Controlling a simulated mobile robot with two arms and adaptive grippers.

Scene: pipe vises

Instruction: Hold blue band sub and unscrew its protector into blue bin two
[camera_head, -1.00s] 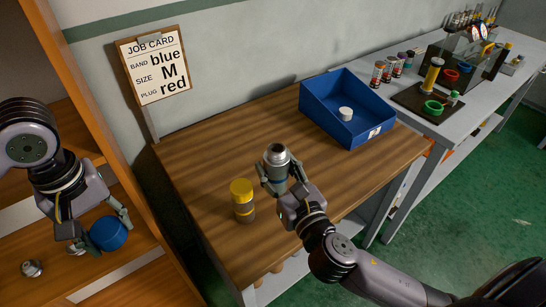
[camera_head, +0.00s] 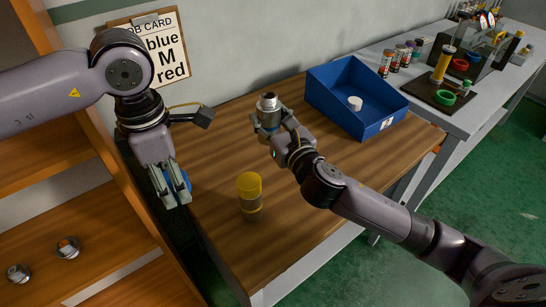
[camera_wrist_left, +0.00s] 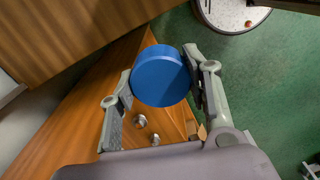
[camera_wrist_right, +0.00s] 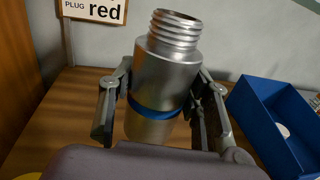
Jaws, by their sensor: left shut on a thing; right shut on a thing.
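My right gripper (camera_head: 270,128) is shut on a silver metal sub (camera_head: 267,104), held upright above the table. The right wrist view shows its blue band (camera_wrist_right: 155,107) between the fingers and bare thread at its top. My left gripper (camera_head: 177,190) is shut on a round blue cap (camera_wrist_left: 161,76), mostly hidden by the fingers in the head view. It is near the table's left edge, left of the sub and apart from it. The blue bin (camera_head: 316,98) stands on the table at the back right, with a small white round piece (camera_head: 355,103) inside.
A yellow-topped cylinder (camera_head: 250,192) stands on the wooden table (camera_head: 225,135) between the arms. Metal fittings (camera_head: 68,247) sit on the shelf at left. The job card (camera_head: 165,45) is partly behind my left arm. A grey bench (camera_head: 455,118) with coloured parts is beyond the bin.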

